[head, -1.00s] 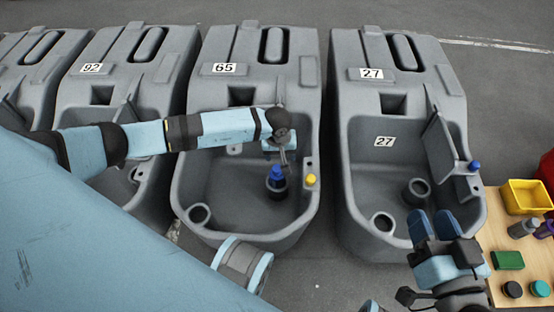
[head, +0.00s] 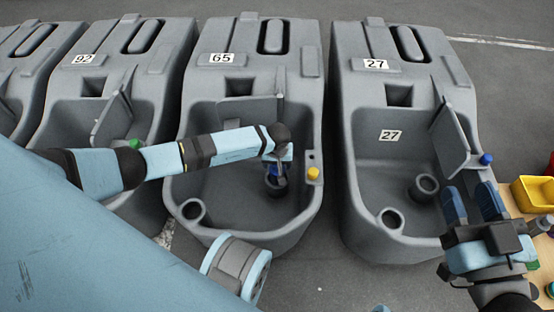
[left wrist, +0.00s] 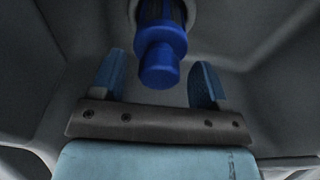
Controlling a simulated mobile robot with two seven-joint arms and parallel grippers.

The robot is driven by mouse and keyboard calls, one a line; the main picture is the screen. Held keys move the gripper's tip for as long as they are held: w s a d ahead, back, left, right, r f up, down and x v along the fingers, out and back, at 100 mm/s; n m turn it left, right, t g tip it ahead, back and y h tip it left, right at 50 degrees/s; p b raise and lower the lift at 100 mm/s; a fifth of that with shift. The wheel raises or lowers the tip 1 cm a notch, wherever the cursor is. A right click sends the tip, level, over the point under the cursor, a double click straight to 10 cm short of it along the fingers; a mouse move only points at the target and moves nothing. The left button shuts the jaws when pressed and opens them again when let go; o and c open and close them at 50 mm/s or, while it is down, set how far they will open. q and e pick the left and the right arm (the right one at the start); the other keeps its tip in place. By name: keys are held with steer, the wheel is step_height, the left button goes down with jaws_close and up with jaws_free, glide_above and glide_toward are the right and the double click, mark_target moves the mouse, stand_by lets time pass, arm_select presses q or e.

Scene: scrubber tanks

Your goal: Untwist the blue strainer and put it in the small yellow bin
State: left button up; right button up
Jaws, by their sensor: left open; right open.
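The blue strainer (left wrist: 161,45) stands upright in a dark round fitting on the floor of tank 65 (head: 306,207). In the head view it is mostly hidden behind my left gripper (head: 277,168). In the left wrist view my left gripper (left wrist: 155,80) is open, with the strainer's rounded blue end between its two fingers and a gap on each side. The small yellow bin (head: 536,204) is at the right edge of the head view, on a wooden table. My right gripper (head: 473,190) is open and empty, over the front right of the right-hand tank marked 27.
Tank 65 has a yellow cap (head: 313,173) on its right rim and an upright panel inside. The right-hand tank (head: 350,200) has a blue cap (head: 486,159). A red container (head: 550,165) stands behind the yellow bin. Grey floor lies between the tanks.

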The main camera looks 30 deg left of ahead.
arm_select(q)
steer(key=shift+f, duration=0.3)
steer(key=c, duration=0.9)
steer(key=o, duration=0.3)
steer(key=c, duration=0.5)
steer(key=shift+w+r+n, duration=0.1)
steer(key=shift+r+n, duration=0.05)
steer(key=shift+n, duration=0.35)
steer(key=shift+n+p, duration=0.4)
steer(key=shift+n, duration=0.6)
